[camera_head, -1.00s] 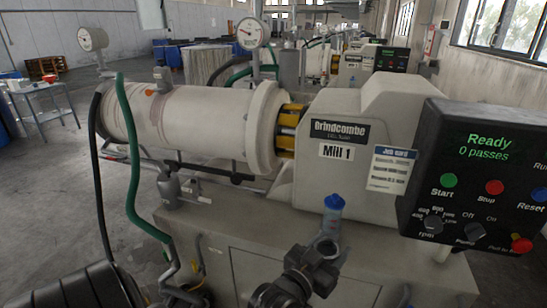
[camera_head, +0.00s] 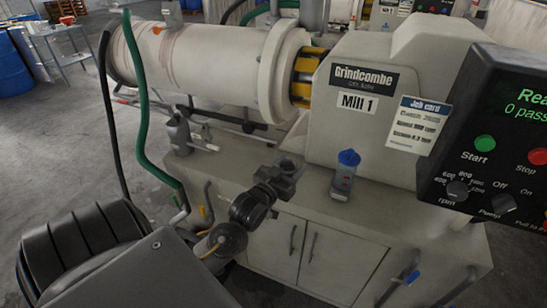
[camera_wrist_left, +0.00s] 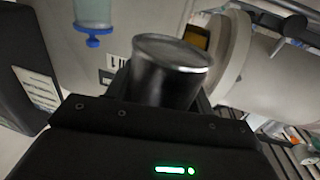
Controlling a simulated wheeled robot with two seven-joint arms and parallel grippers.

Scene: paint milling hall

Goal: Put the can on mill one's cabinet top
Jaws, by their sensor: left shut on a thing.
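The can (camera_wrist_left: 170,70) is a dark, metallic cylinder in the left wrist view, its round end facing the camera. My left gripper (camera_head: 284,174) is shut on it. In the head view the gripper is over the left-middle part of mill one's cabinet top (camera_head: 385,212), left of a blue-capped bottle. The can is hard to tell from the dark fingers there, and I cannot tell the gap to the top. Mill one (camera_head: 360,90) carries a "Mill 1" label. My right gripper is not in view.
The blue-capped bottle (camera_head: 343,180) stands on the cabinet top; it also shows in the left wrist view (camera_wrist_left: 93,14). The control panel (camera_head: 497,145) juts out at the right. A green hose (camera_head: 137,100) hangs at the left. The top right of the bottle looks clear.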

